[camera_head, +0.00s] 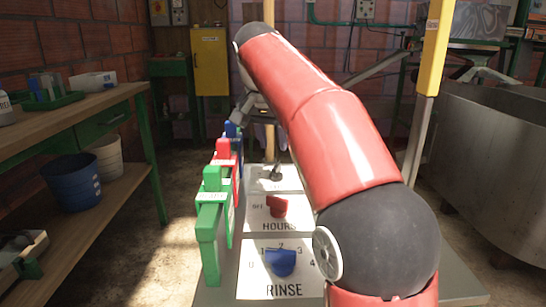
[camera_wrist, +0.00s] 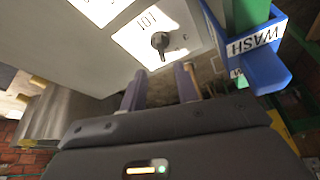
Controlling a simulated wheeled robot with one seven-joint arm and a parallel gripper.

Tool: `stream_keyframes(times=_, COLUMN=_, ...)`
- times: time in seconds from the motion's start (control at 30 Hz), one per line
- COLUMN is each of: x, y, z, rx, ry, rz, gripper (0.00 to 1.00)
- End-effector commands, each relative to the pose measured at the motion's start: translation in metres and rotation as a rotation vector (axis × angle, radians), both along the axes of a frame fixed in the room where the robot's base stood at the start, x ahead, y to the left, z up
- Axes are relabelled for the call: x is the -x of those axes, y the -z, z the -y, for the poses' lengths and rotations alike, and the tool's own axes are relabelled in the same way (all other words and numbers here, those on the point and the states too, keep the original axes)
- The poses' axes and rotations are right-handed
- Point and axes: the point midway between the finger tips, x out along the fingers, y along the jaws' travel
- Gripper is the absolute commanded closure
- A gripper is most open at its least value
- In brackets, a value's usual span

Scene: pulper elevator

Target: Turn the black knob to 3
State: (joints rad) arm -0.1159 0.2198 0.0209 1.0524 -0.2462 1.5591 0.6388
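The black knob (camera_head: 276,174) sits on a white dial plate at the far end of the control panel in the head view. In the wrist view the black knob (camera_wrist: 160,40) stands out from its white plate (camera_wrist: 182,25), with upside-down lettering beside it. The numbers around it are too small to read. My gripper (camera_wrist: 160,86) has its two fingers spread apart with nothing between them. The knob lies ahead of the gap, apart from the fingertips.
Nearer on the panel are a red knob (camera_head: 277,206) marked HOURS and a blue knob (camera_head: 281,263) marked RINSE. Green (camera_head: 208,235), red (camera_head: 222,155) and blue levers line the panel's left side. The blue WASH lever (camera_wrist: 268,70) stands close right of my gripper in the wrist view.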

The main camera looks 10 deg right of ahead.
Motion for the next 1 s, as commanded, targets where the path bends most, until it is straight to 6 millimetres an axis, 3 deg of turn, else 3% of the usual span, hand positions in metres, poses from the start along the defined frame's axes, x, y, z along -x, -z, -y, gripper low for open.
stream_keyframes(times=0.13, x=-0.006, y=0.009, z=0.001, rx=0.000, ry=0.010, rz=0.000, gripper=0.69)
stream_keyframes(times=0.4, x=-0.019, y=0.050, z=0.010, rx=-0.001, ry=0.009, rz=-0.001, gripper=0.69)
stream_keyframes(times=0.6, x=-0.026, y=0.069, z=0.014, rx=-0.001, ry=0.007, rz=0.000, gripper=0.69)
stream_keyframes(times=0.93, x=-0.028, y=0.071, z=0.015, rx=-0.001, ry=0.007, rz=0.002, gripper=0.69)
stream_keyframes(times=1.0, x=-0.028, y=0.071, z=0.015, rx=-0.001, ry=0.007, rz=0.002, gripper=0.77)
